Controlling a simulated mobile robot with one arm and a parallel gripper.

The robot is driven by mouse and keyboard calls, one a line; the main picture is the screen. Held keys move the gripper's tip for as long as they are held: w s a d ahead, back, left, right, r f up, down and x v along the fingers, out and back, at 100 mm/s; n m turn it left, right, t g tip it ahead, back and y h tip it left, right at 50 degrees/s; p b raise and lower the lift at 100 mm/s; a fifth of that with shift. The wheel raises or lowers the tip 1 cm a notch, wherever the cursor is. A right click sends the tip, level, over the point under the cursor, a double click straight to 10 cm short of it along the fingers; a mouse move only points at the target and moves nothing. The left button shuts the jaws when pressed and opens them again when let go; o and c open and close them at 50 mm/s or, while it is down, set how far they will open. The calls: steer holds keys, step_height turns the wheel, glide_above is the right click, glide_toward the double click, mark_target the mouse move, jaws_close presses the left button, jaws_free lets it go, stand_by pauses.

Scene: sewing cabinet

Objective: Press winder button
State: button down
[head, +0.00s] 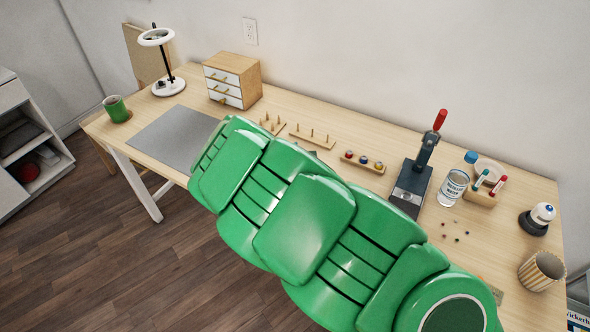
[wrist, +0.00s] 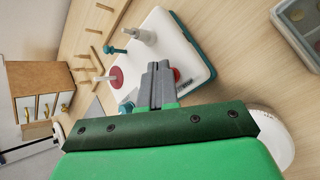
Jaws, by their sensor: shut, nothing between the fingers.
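The winder (wrist: 160,40) shows in the wrist view as a white box with a teal base, a red disc (wrist: 116,77), a teal knob (wrist: 116,50) and a white post (wrist: 141,36). A red round part, likely the winder button (wrist: 177,75), shows just right of my fingertips and is partly hidden by them. My gripper (wrist: 158,70) is shut and empty, with its grey fingertips over the near part of the winder. I cannot tell whether they touch it. In the head view my green arm hides the winder and my gripper.
The table (head: 330,110) also holds a drawer box (head: 232,80), a ring lamp (head: 168,86), a grey mat (head: 172,138), peg racks (head: 312,137), a press with a red handle (head: 412,183), a can (head: 453,187) and a striped cup (head: 540,271). A compartment box (wrist: 300,25) lies right of the winder.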

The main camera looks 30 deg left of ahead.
stand_by(0.4)
steer(key=shift+r, duration=0.5)
step_height(320, 180, up, 6)
stand_by(0.8)
